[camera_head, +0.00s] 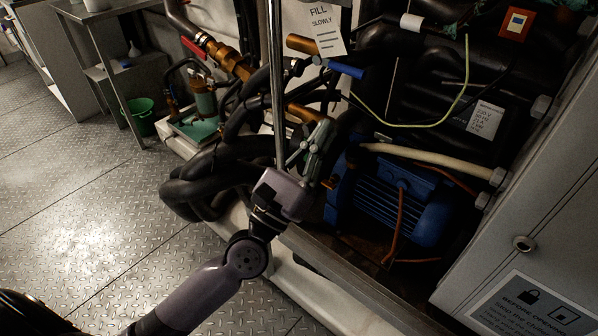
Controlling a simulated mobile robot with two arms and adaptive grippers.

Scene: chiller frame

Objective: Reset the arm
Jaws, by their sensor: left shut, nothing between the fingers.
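My left arm comes in from the lower left. My left gripper (321,140) is shut and empty, pointing up and away from me in front of the chiller frame's pipes. A thin upright metal post (277,90) stands just left of its fingers. A blue motor (392,205) is to the right of the gripper and below it. Whether the fingers touch any pipe behind them is hard to tell. My right gripper does not show.
Black insulated pipes (205,185) curve left of the gripper. A grey cabinet (520,215) stands at the right. A "FILL SLOWLY" tag (322,28) hangs above. A green bucket (139,115) stands by a metal table. The tread-plate floor (85,215) at left is clear.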

